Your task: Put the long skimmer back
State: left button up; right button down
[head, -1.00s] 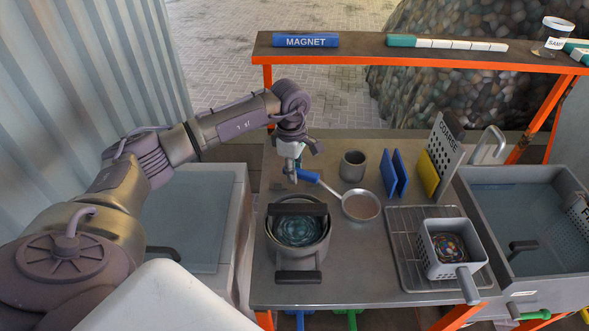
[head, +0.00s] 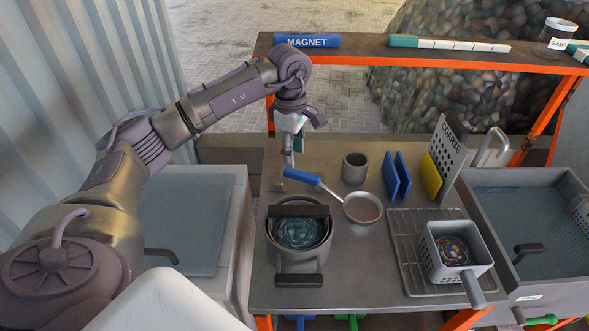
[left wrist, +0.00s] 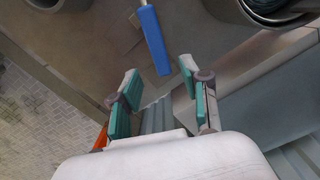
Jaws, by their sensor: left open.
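The long skimmer has a blue handle (head: 302,176) and a round, shallow metal head (head: 363,207). It lies on the metal worktop, its head to the right of the pot and its handle pointing up and left. My left gripper (head: 291,152) is just above and beyond the handle end, empty. In the left wrist view the two teal-padded fingers (left wrist: 160,98) are spread apart, with the blue handle (left wrist: 153,42) ahead of them and no contact visible. Whether the handle end rests on the small grey block beneath it I cannot tell. My right gripper is not in view.
A grey pot (head: 296,258) with dark handles stands close to the skimmer. A grey cup (head: 355,167), blue panels (head: 397,175), and a perforated basket (head: 455,278) on a wire rack stand nearby. An orange-edged shelf (head: 360,50) crosses behind. A water basin (head: 525,230) is at right.

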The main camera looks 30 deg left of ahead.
pick_arm(q)
jog(key=shift+a+r, duration=0.1)
jog(key=shift+r, duration=2.3)
